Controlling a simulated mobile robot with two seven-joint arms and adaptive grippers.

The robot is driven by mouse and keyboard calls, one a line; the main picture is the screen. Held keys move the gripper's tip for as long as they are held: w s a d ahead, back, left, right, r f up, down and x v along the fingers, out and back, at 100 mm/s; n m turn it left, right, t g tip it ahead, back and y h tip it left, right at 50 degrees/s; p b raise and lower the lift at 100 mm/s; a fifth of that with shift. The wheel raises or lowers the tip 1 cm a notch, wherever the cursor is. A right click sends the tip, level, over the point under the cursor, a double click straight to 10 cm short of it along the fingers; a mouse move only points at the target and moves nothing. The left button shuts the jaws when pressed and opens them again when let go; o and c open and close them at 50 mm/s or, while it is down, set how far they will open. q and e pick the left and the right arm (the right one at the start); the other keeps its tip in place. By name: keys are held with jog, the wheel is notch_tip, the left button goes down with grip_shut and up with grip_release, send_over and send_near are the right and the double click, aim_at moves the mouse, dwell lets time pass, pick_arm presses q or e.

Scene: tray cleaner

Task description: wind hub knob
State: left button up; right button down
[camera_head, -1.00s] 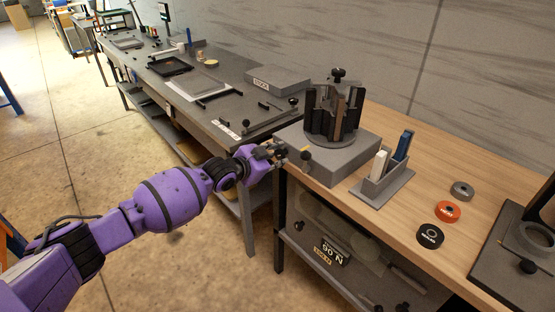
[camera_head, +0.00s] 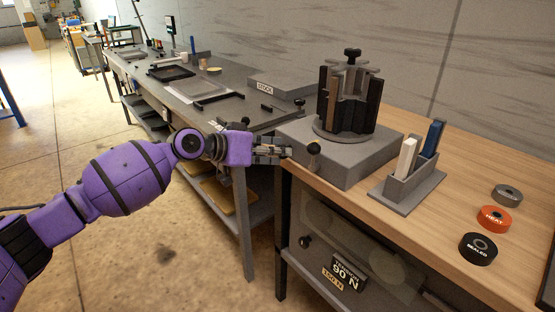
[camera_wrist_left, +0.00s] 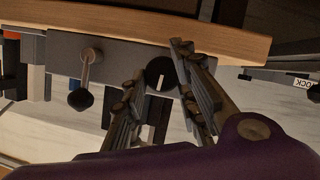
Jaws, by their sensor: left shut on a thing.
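A round dark knob with a white mark (camera_wrist_left: 160,73) is on the side of a grey block (camera_head: 345,160). In the left wrist view my left gripper (camera_wrist_left: 160,65) has one finger on each side of this knob and is shut on it. In the head view the left gripper (camera_head: 284,152) is at the block's left side, and its fingers hide the knob. A hub (camera_head: 350,98) with dark upright plates and a black top knob stands on the block. A crank with a dark grip (camera_head: 313,155) is beside the gripper; it also shows in the wrist view (camera_wrist_left: 82,98). My right gripper is not in view.
A grey holder (camera_head: 400,195) with a white and a blue stick stands right of the block. Grey, orange "HEAT" (camera_head: 493,219) and black "SEALED" (camera_head: 478,249) discs lie on the wooden bench (camera_head: 460,180). A grey workbench (camera_head: 225,115) with trays extends behind my left arm.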

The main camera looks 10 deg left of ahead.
pick_arm(q)
jog(key=shift+s+d+f, duration=0.15)
jog(key=shift+d+f, duration=0.05)
jog(key=shift+f, duration=0.05)
jog(key=shift+r+n, duration=0.15)
jog(key=shift+n, duration=0.15)
jog(key=o, duration=1)
jog(key=shift+o, duration=0.3)
jog(key=shift+r, duration=0.1)
jog(key=v, duration=1.2)
jog(key=shift+a, duration=0.2)
